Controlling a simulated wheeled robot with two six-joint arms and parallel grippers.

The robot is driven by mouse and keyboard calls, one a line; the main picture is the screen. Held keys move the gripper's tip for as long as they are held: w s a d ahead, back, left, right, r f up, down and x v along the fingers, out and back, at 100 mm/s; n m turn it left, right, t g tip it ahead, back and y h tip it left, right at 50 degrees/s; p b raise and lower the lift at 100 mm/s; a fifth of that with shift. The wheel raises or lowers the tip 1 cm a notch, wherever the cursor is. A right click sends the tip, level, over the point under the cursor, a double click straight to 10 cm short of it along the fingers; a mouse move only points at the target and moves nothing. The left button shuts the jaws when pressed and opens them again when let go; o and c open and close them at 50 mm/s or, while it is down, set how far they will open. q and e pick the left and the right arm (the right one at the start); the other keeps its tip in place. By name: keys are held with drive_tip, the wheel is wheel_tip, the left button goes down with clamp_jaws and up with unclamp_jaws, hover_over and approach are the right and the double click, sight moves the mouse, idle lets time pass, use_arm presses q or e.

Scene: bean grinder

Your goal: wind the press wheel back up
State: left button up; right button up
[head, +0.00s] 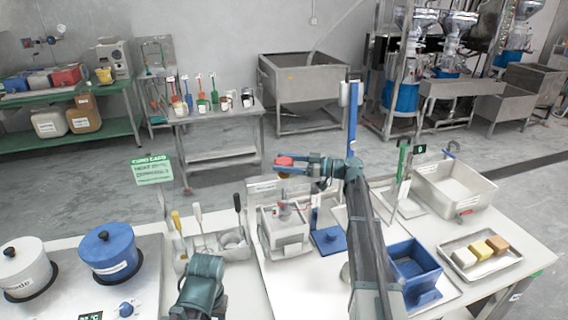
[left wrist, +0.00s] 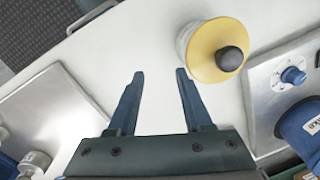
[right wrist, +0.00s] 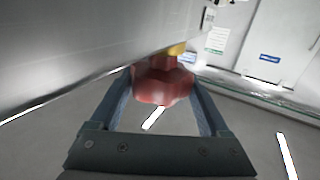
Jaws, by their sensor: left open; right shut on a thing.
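The red press wheel (head: 284,161) shows at the tip of my right gripper (head: 291,167) in the head view, above and behind a grey box-shaped device (head: 284,235). In the right wrist view the red, lobed wheel (right wrist: 162,80) sits between the two fingers of my right gripper (right wrist: 162,92), which is shut on it. A yellow part (right wrist: 172,50) shows just beyond the wheel. How the wheel joins the press is hidden. My left gripper (left wrist: 158,75) is open and empty over the white worktop in the left wrist view.
A yellow-lidded jar (left wrist: 212,55) stands just beyond my left gripper's right fingertip. A blue pot (head: 108,250) and a white pot (head: 24,268) stand at the left. A blue bin (head: 413,270) and a tray of coloured blocks (head: 510,252) lie to the right of my right arm.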

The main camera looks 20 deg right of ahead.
idle(0.5)
drive_tip(key=o, duration=1.2)
drive_tip(key=shift+d, duration=0.1)
drive_tip(key=v, duration=1.3)
drive_tip(key=shift+s+d, duration=0.1)
drive_tip(key=shift+d, duration=0.25)
